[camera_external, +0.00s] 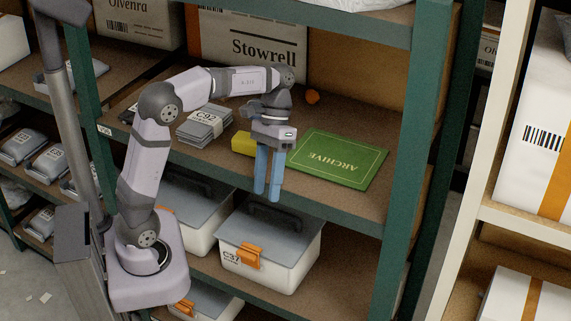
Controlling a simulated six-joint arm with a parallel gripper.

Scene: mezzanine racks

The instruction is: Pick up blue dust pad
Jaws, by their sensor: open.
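I cannot make out a blue dust pad in this view; it may be hidden behind my arm or another thing. My gripper (267,194) hangs with its two long blue fingers pointing down, a small gap between them. It is open and nothing shows between the fingers. The fingers appear in front of the middle shelf's front edge, left of the green ARCHIVE folder (345,158) in the picture. Their exact distance from the shelf cannot be told.
A lidded C37 bin (290,272) stands below. A green post (408,140) bounds the right side.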

